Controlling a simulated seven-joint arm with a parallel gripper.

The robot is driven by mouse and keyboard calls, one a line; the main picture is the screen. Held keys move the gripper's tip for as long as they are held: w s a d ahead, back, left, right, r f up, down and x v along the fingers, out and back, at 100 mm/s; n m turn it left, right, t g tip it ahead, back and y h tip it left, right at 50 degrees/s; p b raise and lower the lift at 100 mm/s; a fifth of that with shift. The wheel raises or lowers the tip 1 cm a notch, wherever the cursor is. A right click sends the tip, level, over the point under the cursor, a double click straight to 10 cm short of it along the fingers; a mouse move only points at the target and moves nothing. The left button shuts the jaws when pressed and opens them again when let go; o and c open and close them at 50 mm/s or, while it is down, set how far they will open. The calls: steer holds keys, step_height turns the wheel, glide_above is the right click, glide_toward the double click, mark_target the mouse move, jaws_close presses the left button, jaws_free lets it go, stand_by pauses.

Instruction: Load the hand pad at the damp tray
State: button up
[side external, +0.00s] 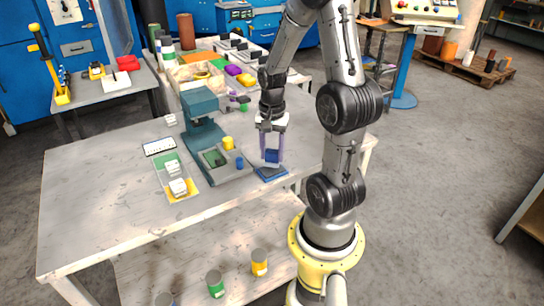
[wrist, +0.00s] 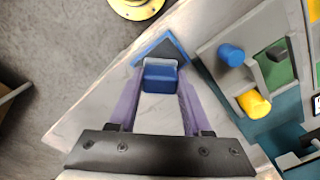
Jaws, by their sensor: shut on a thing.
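My gripper (side external: 272,160) points down over the front right part of the table, its two purple fingers shut on a blue block, which I take to be the hand pad (side external: 272,155). In the wrist view the hand pad (wrist: 160,79) sits between the fingertips, with a pale strip at its far end. Just below it is a flat blue tray with a dark middle, likely the damp tray (side external: 264,176). Its blue rim also shows in the wrist view (wrist: 150,50). The pad's underside is hidden, so I cannot tell whether it touches the tray.
A teal press (side external: 203,120) stands left of my gripper. A yellow cylinder (side external: 228,143) and a blue cylinder (side external: 239,163) stand on its base. A board with white blocks (side external: 177,187) lies further left. Coloured parts crowd the table's back. The left front tabletop is clear.

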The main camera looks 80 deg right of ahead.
mark_target(272, 150)
steer(key=shift+r, duration=2.35)
steer(key=shift+r, duration=0.2)
steer(key=r, duration=0.4)
steer(key=shift+w+r, duration=0.3)
steer(key=shift+r, duration=0.1)
steer(key=w+a+n, duration=0.5)
steer(key=w+n, duration=0.3)
steer(key=w, duration=0.5)
steer(key=w+a+n, duration=1)
steer(key=w+a, duration=0.2)
steer(key=a, duration=0.4)
step_height(272, 150, down, 11)
steer(key=shift+s+d+f, duration=0.1)
steer(key=shift+d, duration=0.05)
